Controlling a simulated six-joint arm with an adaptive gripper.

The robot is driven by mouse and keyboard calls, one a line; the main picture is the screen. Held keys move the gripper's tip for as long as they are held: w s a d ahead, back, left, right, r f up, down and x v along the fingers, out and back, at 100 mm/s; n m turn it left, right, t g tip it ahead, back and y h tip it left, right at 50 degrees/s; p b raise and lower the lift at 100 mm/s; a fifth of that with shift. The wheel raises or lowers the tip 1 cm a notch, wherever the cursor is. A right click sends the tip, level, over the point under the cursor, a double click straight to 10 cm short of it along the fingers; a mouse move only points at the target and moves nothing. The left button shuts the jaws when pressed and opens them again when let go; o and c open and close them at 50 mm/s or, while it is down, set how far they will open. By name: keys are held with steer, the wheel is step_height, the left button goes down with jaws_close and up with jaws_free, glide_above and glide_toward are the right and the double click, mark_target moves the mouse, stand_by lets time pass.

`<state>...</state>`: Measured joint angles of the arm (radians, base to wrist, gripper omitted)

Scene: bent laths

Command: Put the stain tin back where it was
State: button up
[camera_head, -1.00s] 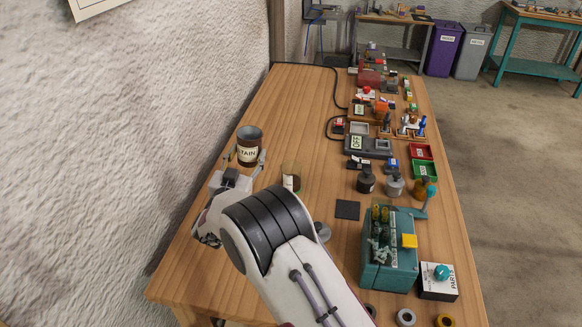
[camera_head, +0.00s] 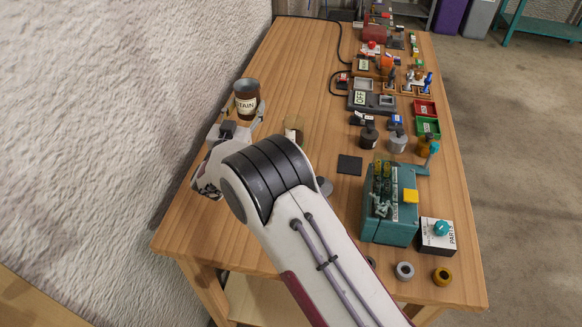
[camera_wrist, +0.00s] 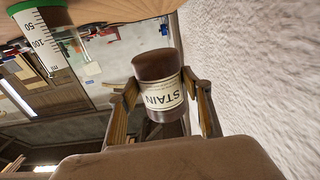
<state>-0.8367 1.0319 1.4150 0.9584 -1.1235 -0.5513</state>
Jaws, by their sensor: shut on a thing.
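The stain tin (camera_head: 246,103) is a dark brown can with a cream STAIN label and a grey upper end. My gripper (camera_head: 244,116) is shut on it near the wall on the left side of the table, with a finger on either side. The tin looks about upright in the head view. In the wrist view the tin (camera_wrist: 157,85) sits between the two fingers, its label upside down. Whether its base touches the table is hidden by my gripper.
A clear measuring jar (camera_head: 293,131) stands close right of my gripper; the wrist view shows its graduated side (camera_wrist: 40,52). A dark square pad (camera_head: 349,165) lies further right. A teal box (camera_head: 391,215) and several small items fill the right side. The far left tabletop is bare.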

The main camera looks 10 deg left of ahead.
steer(key=s+n+y, duration=0.1)
steer(key=s+y, duration=0.1)
steer(key=s, duration=1.1)
steer(key=s+d+r+h, duration=0.1)
steer(key=s+d, duration=1.1)
steer(key=d, duration=0.5)
steer(key=shift+s+r+m+h, duration=0.15)
steer(key=shift+s+m+h, duration=0.15)
steer(key=shift+s+m, duration=0.1)
steer(key=shift+f, duration=2.95)
steer(key=shift+f, duration=0.15)
steer(key=shift+f, duration=1.95)
